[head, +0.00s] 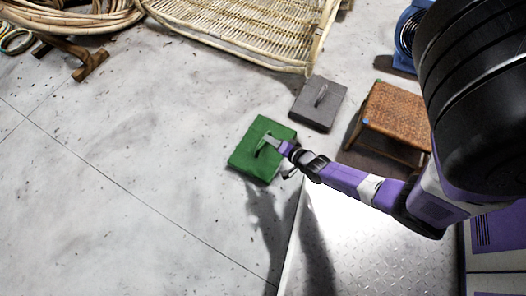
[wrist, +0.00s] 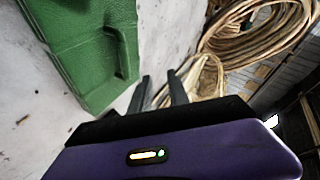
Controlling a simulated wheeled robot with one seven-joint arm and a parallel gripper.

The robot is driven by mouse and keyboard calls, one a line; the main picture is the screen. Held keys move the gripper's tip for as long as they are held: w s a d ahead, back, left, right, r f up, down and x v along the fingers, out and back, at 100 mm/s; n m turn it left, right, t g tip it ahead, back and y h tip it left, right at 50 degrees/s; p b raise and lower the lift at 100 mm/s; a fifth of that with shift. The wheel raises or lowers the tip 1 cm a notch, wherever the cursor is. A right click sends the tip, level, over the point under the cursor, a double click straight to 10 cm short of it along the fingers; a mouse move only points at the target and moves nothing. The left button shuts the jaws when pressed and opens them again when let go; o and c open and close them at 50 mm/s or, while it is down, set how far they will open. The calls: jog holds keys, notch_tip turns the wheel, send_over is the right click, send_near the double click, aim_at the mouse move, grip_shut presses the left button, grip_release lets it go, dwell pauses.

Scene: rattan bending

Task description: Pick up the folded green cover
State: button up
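The green cover (head: 247,160) lies on the floor in the middle of the head view. It looks like a flat rectangular green slab with a raised handle-like loop on top. In the wrist view the green cover (wrist: 85,50) fills the upper left, with its loop near the right edge. My gripper (head: 271,141) appears over the cover's upper right part in the head view. In the wrist view my gripper (wrist: 159,78) has its two dark fingers apart, with nothing between them. The fingers are to the right of the loop, and I cannot tell their exact height above the cover.
A grey slab with a handle (head: 318,103) lies just right of and beyond the cover. A woven stool (head: 394,113) stands further right. A rattan frame (head: 245,30) and rattan coils (head: 75,18) lie at the back. The floor to the left is clear.

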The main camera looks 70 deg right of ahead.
aim_at(264, 142)
jog(key=f+m+b, duration=0.1)
jog(key=f, duration=0.2)
jog(key=f+m+b, duration=0.1)
jog(key=f, duration=0.2)
jog(key=d+f+m+g+b, duration=0.1)
jog(key=f, duration=0.2)
jog(key=shift+w+f+m, duration=0.2)
jog(key=shift+w+m, duration=0.1)
jog(key=shift+w, duration=0.1)
jog(key=shift+w+d+f+h+b, duration=0.3)
jog(key=shift+w+d+f+b, duration=0.35)
jog(key=shift+b, duration=0.4)
jog(key=b+x, duration=0.4)
jog(key=x, duration=0.1)
jog(key=shift+d+f, duration=0.1)
jog(key=shift+d, duration=0.3)
jog(key=shift+c, duration=0.4)
grip_shut()
